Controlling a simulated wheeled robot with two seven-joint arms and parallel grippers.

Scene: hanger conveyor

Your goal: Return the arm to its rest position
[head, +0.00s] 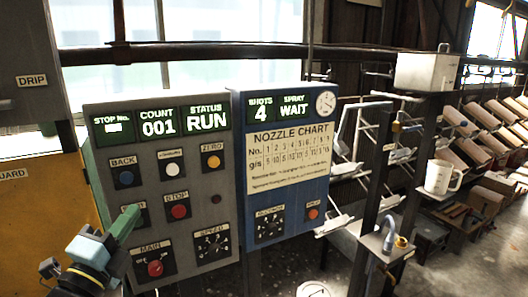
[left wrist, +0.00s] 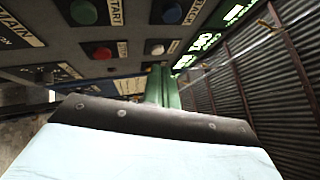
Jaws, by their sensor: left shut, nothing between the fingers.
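My left gripper (head: 128,218) comes in from the lower left in the head view. Its green fingers are closed together and hold nothing. They are in front of the grey control panel (head: 215,195), at its left side, over the spot left of the red STOP button (head: 179,211). They hide most of a label and whatever is under it there. I cannot tell whether the fingertips touch the panel. In the left wrist view the shut green fingers (left wrist: 162,88) point towards the panel, where a green START button (left wrist: 84,12) shows. My right gripper is not in view.
The grey panel reads COUNT 001 and RUN. A blue panel (head: 290,205) beside it reads SHOTS 4 and WAIT. A yellow guard (head: 50,205) stands at the left. Hanger racks (head: 365,130), a white cup (head: 440,177) and a grey box (head: 425,72) are on the right.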

